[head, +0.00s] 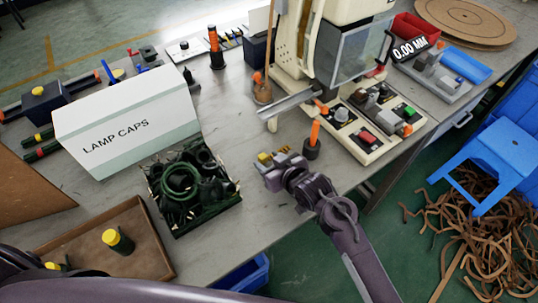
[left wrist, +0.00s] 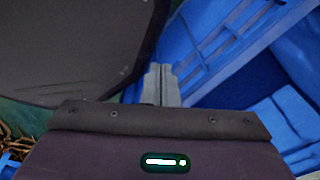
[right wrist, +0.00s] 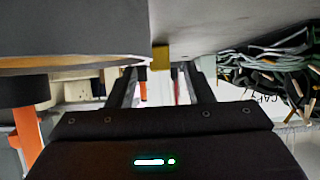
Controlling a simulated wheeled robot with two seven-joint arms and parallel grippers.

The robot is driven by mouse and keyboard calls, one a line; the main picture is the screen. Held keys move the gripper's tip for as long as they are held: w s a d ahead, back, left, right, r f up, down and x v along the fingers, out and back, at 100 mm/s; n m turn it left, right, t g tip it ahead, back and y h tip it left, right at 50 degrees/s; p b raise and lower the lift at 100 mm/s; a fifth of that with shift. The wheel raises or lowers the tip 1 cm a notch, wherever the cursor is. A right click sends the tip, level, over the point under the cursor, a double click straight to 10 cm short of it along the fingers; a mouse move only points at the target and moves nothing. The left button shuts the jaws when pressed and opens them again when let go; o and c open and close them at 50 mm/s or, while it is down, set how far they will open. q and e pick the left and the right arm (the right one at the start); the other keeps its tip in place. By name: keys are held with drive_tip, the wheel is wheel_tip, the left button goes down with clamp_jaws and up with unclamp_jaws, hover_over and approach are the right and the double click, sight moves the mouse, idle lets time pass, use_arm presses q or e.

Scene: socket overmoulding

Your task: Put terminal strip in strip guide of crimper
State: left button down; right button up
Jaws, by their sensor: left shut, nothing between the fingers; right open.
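The crimper (head: 340,35) is the cream machine at the back of the bench. A slanted metal channel (head: 287,103) at its front left looks like the strip guide, and it appears empty. I cannot pick out the terminal strip with certainty; a thin brown length (head: 269,40) stands upright left of the crimper. My right gripper (head: 272,160) is open, low over the bench in front of the channel. A small yellow block (right wrist: 161,57) shows between and beyond its fingers in the right wrist view. My left gripper (left wrist: 162,83) is shut and empty, away from the bench.
An orange-handled tool (head: 315,133) stands close right of my right gripper. A black bin of green and black cables (head: 185,225) and the LAMP CAPS box (head: 125,120) are to the left. A brown tray (head: 150,260) lies front left. A blue stool (head: 490,150) stands at right.

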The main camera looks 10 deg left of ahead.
drive_tip(key=shift+x, duration=1.25)
clamp_jaws()
